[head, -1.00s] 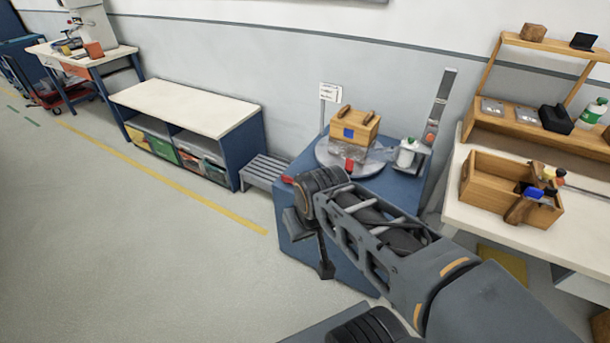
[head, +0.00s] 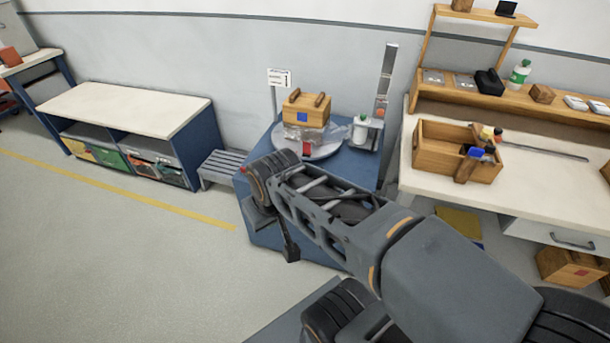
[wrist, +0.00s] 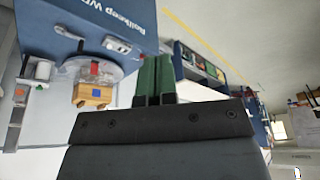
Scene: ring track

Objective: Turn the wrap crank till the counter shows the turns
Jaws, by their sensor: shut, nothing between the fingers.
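A blue wrapping stand (head: 262,225) has a round grey turntable (head: 328,150) on top. A wooden box (head: 306,110) with a blue square and two handles sits there above clear wrap, with a red piece (head: 307,148) at the front. The wrist view shows the stand (wrist: 125,15) with lettering, and the box (wrist: 92,96). A small red bit (head: 242,169) shows beside my wrist; I cannot tell whether it is the crank. No counter is clearly readable. My gripper (wrist: 154,62) has green fingers, shut and empty. In the head view its end (head: 290,248) hangs before the stand.
A white card (head: 279,78) stands on a post behind the turntable, and a white bottle (head: 360,128) stands at its right. A bench (head: 470,190) with a wooden tote (head: 450,160) is at the right. A grey slatted step (head: 222,168) is left of the stand. Floor at left is clear.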

